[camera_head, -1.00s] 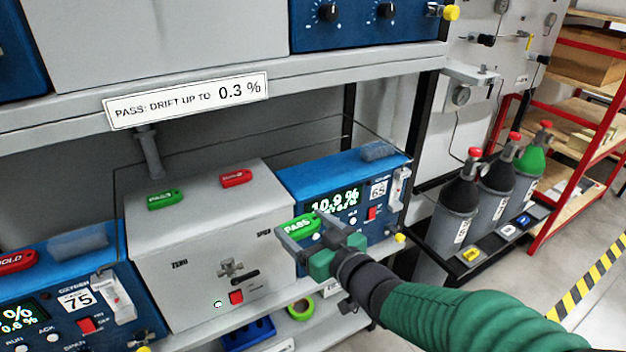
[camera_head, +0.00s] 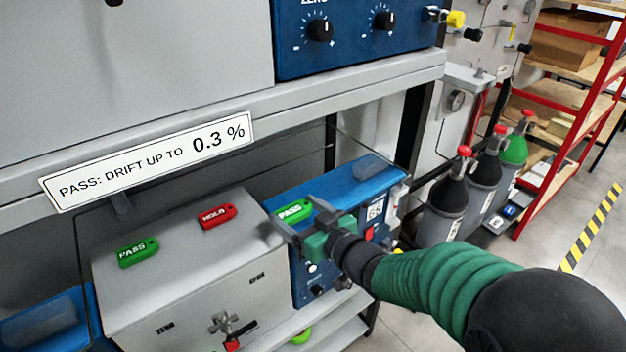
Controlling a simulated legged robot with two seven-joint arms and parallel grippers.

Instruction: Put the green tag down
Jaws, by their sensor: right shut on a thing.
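A green PASS tag (camera_head: 294,211) is in my right gripper (camera_head: 296,217), whose jaws are shut on it. The gripper and tag are in front of and over the blue analyser (camera_head: 342,183) marked 65, and hide much of its front, including its display. I cannot tell whether the tag touches the analyser. A second green PASS tag (camera_head: 138,252) and a red HOLD tag (camera_head: 217,216) lie on top of the grey box (camera_head: 180,275) to the left. My left gripper is out of view.
A shelf edge with a "PASS: DRIFT UP TO 0.3 %" sign (camera_head: 150,162) runs above the box and analyser. Another blue unit (camera_head: 45,318) is at lower left. Several gas cylinders (camera_head: 447,197) stand to the right. A low grey bump (camera_head: 372,168) is on the analyser's top.

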